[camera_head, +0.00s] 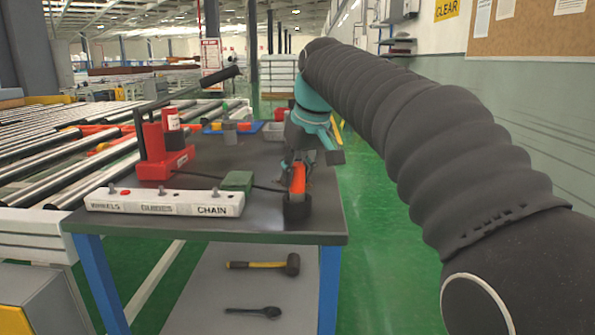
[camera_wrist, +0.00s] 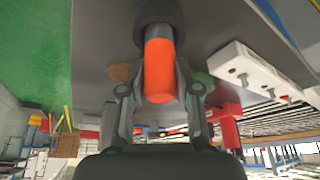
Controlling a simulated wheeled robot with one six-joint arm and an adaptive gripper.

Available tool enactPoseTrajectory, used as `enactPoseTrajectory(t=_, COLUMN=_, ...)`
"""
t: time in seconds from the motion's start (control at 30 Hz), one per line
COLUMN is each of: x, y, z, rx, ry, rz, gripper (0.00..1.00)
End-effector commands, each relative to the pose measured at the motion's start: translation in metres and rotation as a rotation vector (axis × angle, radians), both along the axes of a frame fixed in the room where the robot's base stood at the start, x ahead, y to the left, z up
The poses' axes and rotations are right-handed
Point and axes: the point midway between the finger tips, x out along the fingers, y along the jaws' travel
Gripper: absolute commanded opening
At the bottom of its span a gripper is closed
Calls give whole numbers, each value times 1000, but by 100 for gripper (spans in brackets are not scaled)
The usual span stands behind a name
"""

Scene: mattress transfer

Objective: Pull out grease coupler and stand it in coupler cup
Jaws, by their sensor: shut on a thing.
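The orange grease coupler (camera_head: 298,179) is upright near the table's right front corner. Its lower end meets the black coupler cup (camera_head: 297,209) and seems to be inside its mouth; how deep I cannot tell. My gripper (camera_head: 298,164) is above the cup, with its fingers around the coupler's upper part. In the wrist view the coupler (camera_wrist: 159,68) lies between the two fingers of my gripper (camera_wrist: 160,90), with the dark cup (camera_wrist: 158,12) beyond it. The cup's opening is hidden.
A white block (camera_head: 165,203) labelled "GUIDES" and "CHAIN" lies left of the cup, with a green box (camera_head: 237,181) behind it. A red pump (camera_head: 163,150) stands farther back, and a black hose runs rightward from it. A mallet (camera_head: 265,264) lies on the lower shelf.

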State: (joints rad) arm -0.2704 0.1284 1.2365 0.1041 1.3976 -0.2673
Motion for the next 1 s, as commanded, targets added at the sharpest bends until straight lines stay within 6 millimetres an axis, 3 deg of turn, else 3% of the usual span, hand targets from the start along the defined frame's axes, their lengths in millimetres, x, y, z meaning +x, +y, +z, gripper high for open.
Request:
enactPoseTrajectory(t=0.9, x=0, y=0, z=-20, rx=1, ry=-2, rz=0, gripper=0)
enactPoseTrajectory(t=0.93, x=0, y=0, z=-19, rx=1, ry=-2, rz=0, gripper=40)
enactPoseTrajectory(t=1.0, x=0, y=0, z=-19, rx=1, ry=-2, rz=0, gripper=57)
